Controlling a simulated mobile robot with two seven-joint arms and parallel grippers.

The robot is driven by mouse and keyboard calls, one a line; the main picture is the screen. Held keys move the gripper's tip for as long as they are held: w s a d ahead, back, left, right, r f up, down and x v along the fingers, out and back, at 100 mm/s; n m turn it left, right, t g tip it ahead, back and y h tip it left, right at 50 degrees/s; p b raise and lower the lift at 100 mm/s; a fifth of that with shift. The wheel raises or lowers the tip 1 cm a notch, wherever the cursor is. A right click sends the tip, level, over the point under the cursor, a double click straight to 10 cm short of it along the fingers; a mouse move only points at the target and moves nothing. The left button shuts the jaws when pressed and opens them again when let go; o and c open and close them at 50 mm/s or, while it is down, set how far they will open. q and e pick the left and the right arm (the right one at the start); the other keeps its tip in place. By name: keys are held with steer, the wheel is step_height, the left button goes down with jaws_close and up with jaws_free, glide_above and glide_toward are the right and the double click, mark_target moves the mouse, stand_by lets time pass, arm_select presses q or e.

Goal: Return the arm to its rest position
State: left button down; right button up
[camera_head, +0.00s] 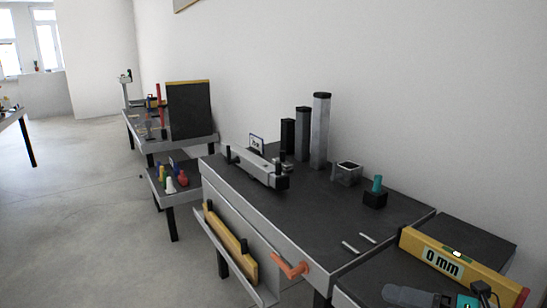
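Neither of my arms nor grippers can be made out in the head view. No part that is clearly a gripper shows at the picture's edges. A grey and teal item (408,294) at the bottom edge is cut off, and I cannot tell what it is.
A dark workbench (330,225) stands against the wall, carrying upright posts (321,130), a clamp-like bar (256,166) and a teal-topped block (375,193). An orange handle (291,268) sticks out in front. A yellow "0 mm" bar (458,262) lies right. Floor (90,220) at left is clear.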

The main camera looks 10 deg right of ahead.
step_height(320, 180, down, 11)
steer(key=s+a+m+t+h, duration=0.2)
steer(key=m+t+h, duration=0.5)
steer(key=m, duration=1.4)
steer(key=s+a+f+m+g+h, duration=0.3)
steer(key=s+a+f+m+g, duration=0.3)
steer(key=a+f+m+g, duration=0.15)
arm_select(q)
steer(key=shift+y, duration=0.5)
steer(key=a+r+p, duration=0.1)
steer(key=p, duration=0.1)
steer(key=s+r+p, duration=0.1)
steer(key=p, duration=0.2)
steer(key=a+r+p, duration=0.1)
steer(key=r+p, duration=0.1)
steer(key=p, duration=0.1)
steer(key=shift+s+a, duration=0.35)
steer(key=shift+s, duration=0.05)
arm_select(e)
steer(key=shift+t, duration=0.25)
steer(key=r, duration=0.1)
steer(key=s+d+r, duration=0.1)
steer(key=d+r, duration=0.1)
steer(key=shift+s+d+r, duration=0.15)
steer(key=shift+s+r, duration=0.05)
steer(key=shift+s, duration=0.1)
